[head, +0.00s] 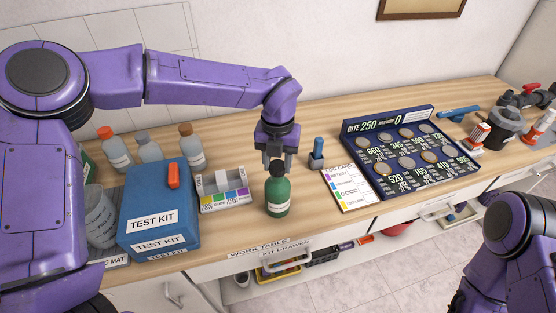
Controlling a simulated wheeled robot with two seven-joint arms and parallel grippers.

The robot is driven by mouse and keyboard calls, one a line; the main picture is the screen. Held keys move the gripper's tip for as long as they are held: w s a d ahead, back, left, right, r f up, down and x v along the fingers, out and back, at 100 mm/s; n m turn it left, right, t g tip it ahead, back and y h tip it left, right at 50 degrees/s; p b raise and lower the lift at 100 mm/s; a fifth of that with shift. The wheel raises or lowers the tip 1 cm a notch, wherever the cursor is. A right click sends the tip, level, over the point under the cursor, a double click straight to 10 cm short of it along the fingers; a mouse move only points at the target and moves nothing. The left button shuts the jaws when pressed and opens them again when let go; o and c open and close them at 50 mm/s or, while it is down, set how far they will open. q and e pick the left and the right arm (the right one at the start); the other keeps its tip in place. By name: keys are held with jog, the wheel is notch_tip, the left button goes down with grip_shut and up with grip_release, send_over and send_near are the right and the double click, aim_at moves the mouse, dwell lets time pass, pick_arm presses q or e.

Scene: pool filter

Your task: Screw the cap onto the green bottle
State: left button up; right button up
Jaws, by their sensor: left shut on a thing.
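The green bottle (277,196) stands upright near the front edge of the work table, in the lower middle of the head view. It has a white label. A dark cap (277,169) sits at the top of the bottle's neck. My left gripper (277,160) points down from above and is shut on the cap. I cannot tell from this view how tightly the cap sits on the neck. My right arm shows at the lower right, but its gripper is out of view.
A blue test kit box (158,208) and several capped bottles stand left. A small grey tray with a colour strip (223,196) is close beside the green bottle. A colour card (346,187), a coin-like display board (412,150) and pump parts (508,125) lie right. The kit drawer (285,258) is below.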

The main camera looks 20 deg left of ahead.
pick_arm(q)
jog(key=shift+f+b, duration=0.5)
jog(key=shift+f, duration=0.25)
jog(key=o, duration=1.1)
jog(key=shift+o, duration=0.2)
jog(key=shift+f, duration=0.1)
